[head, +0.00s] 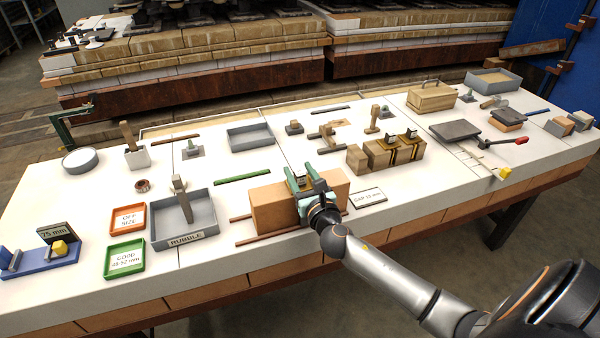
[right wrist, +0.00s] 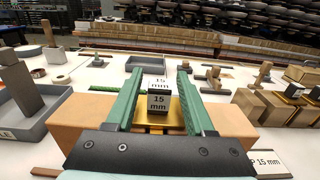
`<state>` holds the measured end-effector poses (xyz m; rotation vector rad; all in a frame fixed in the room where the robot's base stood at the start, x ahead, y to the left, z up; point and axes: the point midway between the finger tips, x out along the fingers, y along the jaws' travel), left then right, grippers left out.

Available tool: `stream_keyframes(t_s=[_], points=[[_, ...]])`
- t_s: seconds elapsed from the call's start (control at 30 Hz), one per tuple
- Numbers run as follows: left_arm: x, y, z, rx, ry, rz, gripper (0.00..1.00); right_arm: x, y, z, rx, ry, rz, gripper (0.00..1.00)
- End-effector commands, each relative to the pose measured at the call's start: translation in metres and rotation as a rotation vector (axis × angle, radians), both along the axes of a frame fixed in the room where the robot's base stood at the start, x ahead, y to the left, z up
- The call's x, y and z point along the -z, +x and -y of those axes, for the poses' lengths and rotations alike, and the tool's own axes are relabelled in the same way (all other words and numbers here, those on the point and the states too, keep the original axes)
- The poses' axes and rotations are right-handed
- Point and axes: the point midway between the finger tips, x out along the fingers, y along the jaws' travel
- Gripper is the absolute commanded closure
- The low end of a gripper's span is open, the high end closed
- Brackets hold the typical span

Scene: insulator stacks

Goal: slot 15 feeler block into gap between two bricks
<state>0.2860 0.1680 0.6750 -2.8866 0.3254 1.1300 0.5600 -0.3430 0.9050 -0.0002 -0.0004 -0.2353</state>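The 15 mm feeler block (right wrist: 159,103) has a dark, labelled grip on a brass-coloured body. It stands at the gap between the left tan brick (head: 274,212) and the right tan brick (head: 337,186); how deep it sits is hidden. My right gripper (head: 299,172) is over the bricks, its green fingers open on either side of the block's grip. In the right wrist view (right wrist: 160,70) space shows between each finger and the grip. A "GAP 15 mm" sign (head: 368,195) lies right of the bricks. My left gripper is not in view.
Left of the bricks are a grey rubble tray (head: 168,240), a green tray (head: 143,248) and an orange tray (head: 112,219). Several smaller tan blocks (head: 356,160), some with brass gauges, stand behind to the right. A green bar (head: 242,179) lies behind the bricks.

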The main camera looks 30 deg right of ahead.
Motion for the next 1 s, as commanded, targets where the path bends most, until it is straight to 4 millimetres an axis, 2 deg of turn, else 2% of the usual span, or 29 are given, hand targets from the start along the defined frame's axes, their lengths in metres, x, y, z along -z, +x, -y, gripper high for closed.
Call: stream_keyframes(t_s=[0.03, 0.1, 0.47, 0.57, 1.0], points=[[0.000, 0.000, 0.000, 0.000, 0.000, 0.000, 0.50, 0.000, 0.000, 0.000, 0.000, 0.000, 0.000, 0.40], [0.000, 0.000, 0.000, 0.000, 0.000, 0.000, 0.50, 0.000, 0.000, 0.000, 0.000, 0.000, 0.000, 0.33], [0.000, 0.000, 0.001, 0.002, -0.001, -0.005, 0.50, 0.001, -0.003, -0.001, 0.000, 0.001, -0.003, 0.33], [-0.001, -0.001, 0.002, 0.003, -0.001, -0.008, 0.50, 0.002, -0.015, -0.004, -0.001, 0.000, -0.004, 0.33], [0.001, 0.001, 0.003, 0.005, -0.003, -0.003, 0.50, 0.002, -0.096, -0.023, 0.000, 0.001, -0.004, 0.33]])
